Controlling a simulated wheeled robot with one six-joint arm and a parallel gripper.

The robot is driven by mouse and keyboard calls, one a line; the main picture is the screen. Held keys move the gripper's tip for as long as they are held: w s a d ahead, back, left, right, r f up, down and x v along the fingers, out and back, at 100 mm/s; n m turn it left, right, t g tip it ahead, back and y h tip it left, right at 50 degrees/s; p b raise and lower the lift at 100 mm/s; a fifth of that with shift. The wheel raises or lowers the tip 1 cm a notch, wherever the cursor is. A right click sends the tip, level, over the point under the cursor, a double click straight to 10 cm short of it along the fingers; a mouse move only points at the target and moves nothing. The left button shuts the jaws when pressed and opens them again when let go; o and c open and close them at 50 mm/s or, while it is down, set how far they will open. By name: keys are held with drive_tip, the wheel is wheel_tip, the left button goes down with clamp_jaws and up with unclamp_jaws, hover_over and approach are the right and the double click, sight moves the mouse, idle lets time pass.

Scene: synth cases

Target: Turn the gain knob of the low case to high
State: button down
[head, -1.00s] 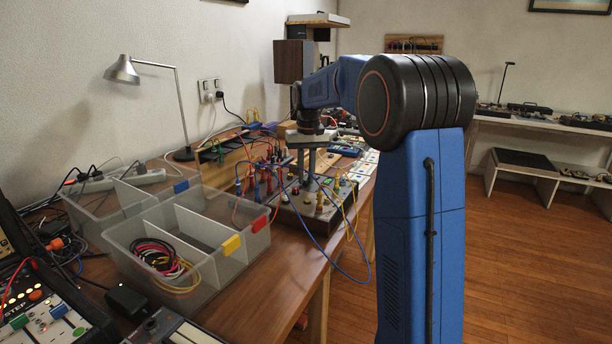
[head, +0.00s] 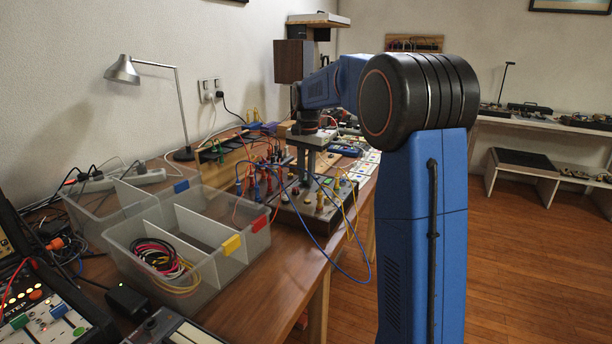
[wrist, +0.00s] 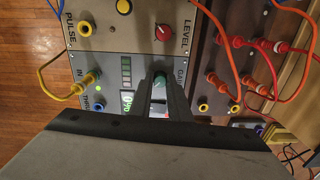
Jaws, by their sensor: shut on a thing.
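The low case (head: 318,222) is a flat grey box on the bench, with jacks, knobs and cables on its top. In the wrist view its pale panel (wrist: 114,65) carries the word GAIN, part hidden, next to a dark green knob (wrist: 160,79), the gain knob. The knob's pointer is too small to read. In the head view my gripper (head: 307,180) points straight down onto the case.
A red knob (wrist: 163,32) marked LEVEL sits on the neighbouring panel. Yellow (wrist: 57,87), red and orange cables plug in close around my fingers. Clear divided bins (head: 185,245) stand on the bench nearer the camera. A blue cable (head: 345,272) hangs over the bench edge.

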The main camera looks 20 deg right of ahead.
drive_tip(key=shift+m, duration=0.3)
drive_tip(key=c, duration=1.7)
unclamp_jaws()
drive_tip(key=shift+o, duration=0.2)
drive_tip(key=shift+r, duration=0.15)
wheel_tip(320, 180, up, 17)
drive_tip(key=shift+s+d, duration=0.15)
drive_tip(key=shift+s, duration=0.05)
